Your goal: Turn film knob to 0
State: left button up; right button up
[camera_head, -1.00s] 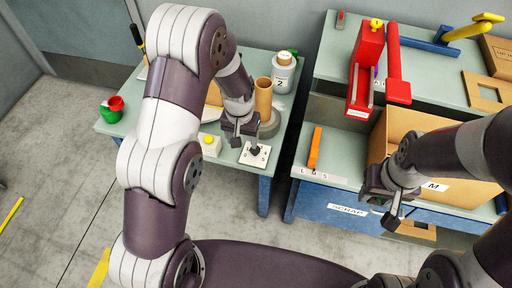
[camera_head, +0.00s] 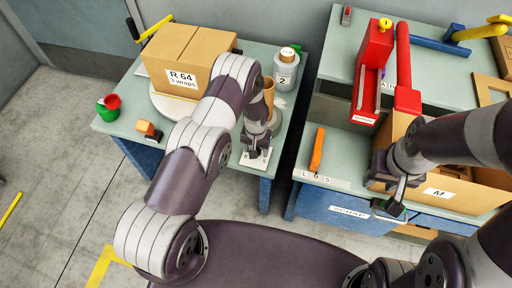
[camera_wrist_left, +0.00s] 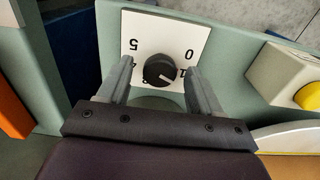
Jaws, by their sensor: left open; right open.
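The film knob (camera_wrist_left: 160,70) is a black round dial on a white plate (camera_wrist_left: 138,26) with printed numbers. In the left wrist view its pale mark points to the lower right, just below the 1. The 0 is at the upper right and the 5 at the upper left; lower numbers are partly hidden by the knob and fingers. My left gripper (camera_wrist_left: 160,78) is open, one finger on each side of the knob, with no clear contact. In the head view my left gripper (camera_head: 256,151) covers the knob over the plate (camera_head: 262,165). My right gripper (camera_head: 393,196) is open and empty.
A box labelled R 64 (camera_head: 205,60) sits on the left table's turntable (camera_head: 165,108). A bottle (camera_head: 285,74) stands behind my left gripper. A yellow button unit (camera_wrist_left: 285,75) is beside the plate. An orange lever (camera_head: 317,150) and open carton (camera_head: 440,192) are right.

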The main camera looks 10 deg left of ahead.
pick_arm(q)
jog(key=c, duration=1.1)
jog(key=shift+o, duration=0.2)
jog(key=shift+f, duration=0.1)
jog(key=n+b, duration=0.2)
jog(key=n, duration=0.1)
jog(key=shift+n, duration=0.3)
jog(key=n+b, duration=0.2)
jog(key=n, duration=0.3)
jog(key=shift+n, duration=0.3)
jog(key=o, duration=1.1)
jog(key=shift+c, duration=0.2)
